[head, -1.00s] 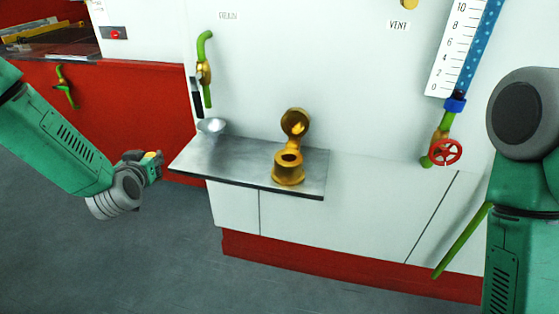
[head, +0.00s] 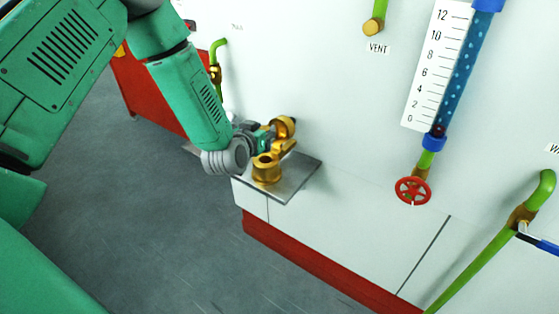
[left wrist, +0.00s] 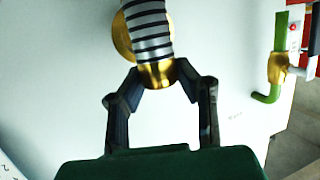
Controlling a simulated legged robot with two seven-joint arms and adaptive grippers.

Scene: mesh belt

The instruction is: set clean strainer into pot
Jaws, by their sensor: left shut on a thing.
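The gold pot (head: 266,173) stands on a metal shelf (head: 296,181) against the white wall, its round hinged lid (head: 284,128) swung up. My left gripper (head: 268,139) is just above and behind the pot's mouth, by the raised lid. In the left wrist view, my left gripper (left wrist: 160,84) is shut on the gold end of the strainer, a cylinder with grey and black bands (left wrist: 148,30). A gold disc, probably the lid (left wrist: 122,38), shows behind it. The strainer's far end is cut off there, and the head view does not show it clearly. My right gripper is out of view.
A green drain pipe with a brass valve (head: 215,73) is on the wall behind my left arm. A red handwheel (head: 413,191) under a scaled sight tube (head: 457,85) is to the right. The shelf's front right part is clear.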

